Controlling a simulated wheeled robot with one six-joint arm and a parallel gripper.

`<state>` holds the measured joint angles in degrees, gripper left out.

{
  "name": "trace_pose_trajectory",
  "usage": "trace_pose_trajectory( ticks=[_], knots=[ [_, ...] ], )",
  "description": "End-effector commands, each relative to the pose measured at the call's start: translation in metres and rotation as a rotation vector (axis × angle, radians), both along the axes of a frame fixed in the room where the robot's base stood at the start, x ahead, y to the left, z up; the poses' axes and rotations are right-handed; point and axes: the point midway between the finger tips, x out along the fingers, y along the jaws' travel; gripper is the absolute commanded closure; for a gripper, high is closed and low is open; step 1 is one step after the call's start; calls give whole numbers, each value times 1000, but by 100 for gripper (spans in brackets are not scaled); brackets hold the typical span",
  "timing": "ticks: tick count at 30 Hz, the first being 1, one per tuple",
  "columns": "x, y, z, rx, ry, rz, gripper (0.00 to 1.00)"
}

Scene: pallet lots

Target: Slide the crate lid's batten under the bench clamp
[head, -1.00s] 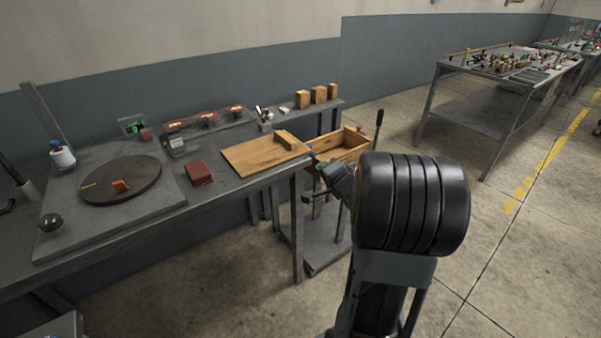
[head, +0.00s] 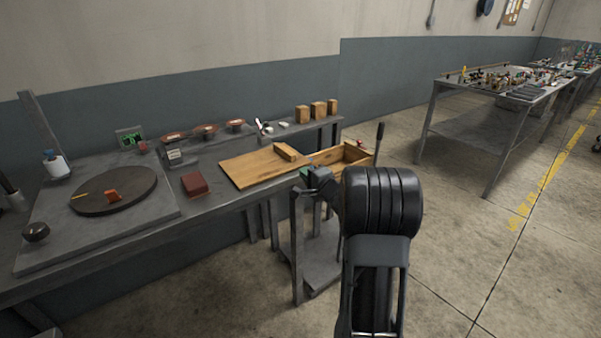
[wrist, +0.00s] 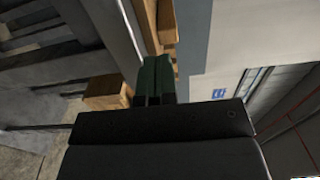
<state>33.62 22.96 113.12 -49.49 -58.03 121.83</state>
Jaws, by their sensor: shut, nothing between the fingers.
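The crate lid (head: 250,167), a flat wooden board, lies on the bench near its right end. Its batten (head: 286,152), a short raised wooden block, sits on top near the right end. The open wooden crate (head: 358,151) is just right of the lid. My gripper (head: 305,173) is at the lid's near right edge, partly hidden by my arm; contact cannot be told. In the wrist view its green fingers (wrist: 154,82) are shut and empty, close to a strip of wood. I cannot clearly identify the bench clamp; a small grey device (head: 175,155) stands left of the lid.
A dark red block (head: 195,184) lies left of the lid. A round dark turntable (head: 115,191) is farther left. Several wooden blocks (head: 318,109) stand at the back. A cluttered table (head: 500,85) is at the right, with open floor before it.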

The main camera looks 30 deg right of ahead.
Motion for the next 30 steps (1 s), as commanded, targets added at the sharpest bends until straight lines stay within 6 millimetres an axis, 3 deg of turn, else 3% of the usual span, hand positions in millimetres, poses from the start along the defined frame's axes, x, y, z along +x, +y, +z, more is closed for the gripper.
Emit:
trace_pose_trajectory(
  ticks=[7,23,30],
  knots=[
    [23,3,-1,1,1,1,100],
    [29,3,0,0,1,0,100],
    [50,7,4,1,2,2,100]
  ],
)
